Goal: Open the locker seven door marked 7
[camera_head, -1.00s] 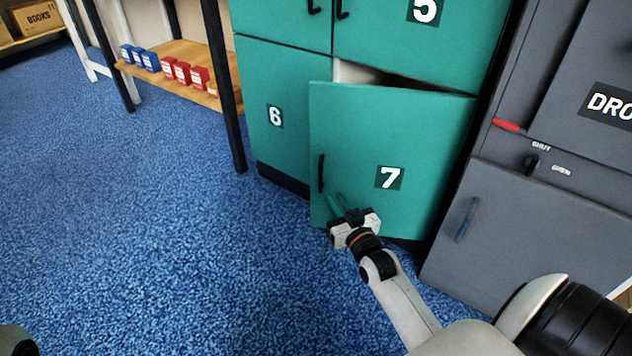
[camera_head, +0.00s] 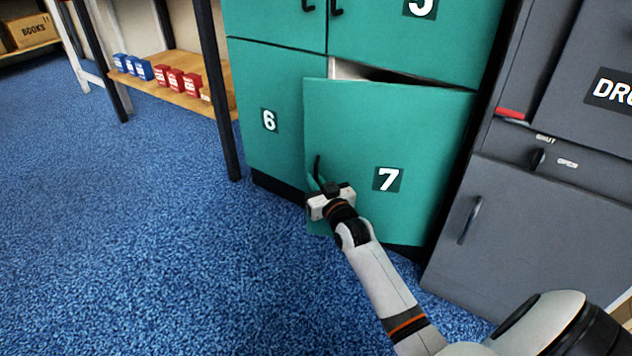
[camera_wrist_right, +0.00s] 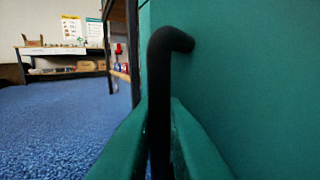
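The green locker door marked 7 (camera_head: 430,140) stands ajar, its left edge swung out from the locker and a dark gap showing along its top. Its black bar handle (camera_head: 317,168) is upright near that left edge. My right gripper (camera_head: 323,190) is at the lower part of the handle. In the right wrist view the handle (camera_wrist_right: 160,75) runs down between the two green-looking fingers (camera_wrist_right: 160,125), which lie close on both sides of it and look shut on it. The handle's lower end is hidden there. My left gripper is not in view.
Locker door 6 (camera_head: 265,75) is closed on the left, and door 5 (camera_head: 400,45) is closed above. A grey cabinet (camera_head: 530,215) with its own handle stands close on the right. A shelf (camera_head: 205,100) with small boxes is at the left. Blue floor (camera_head: 150,240) in front is clear.

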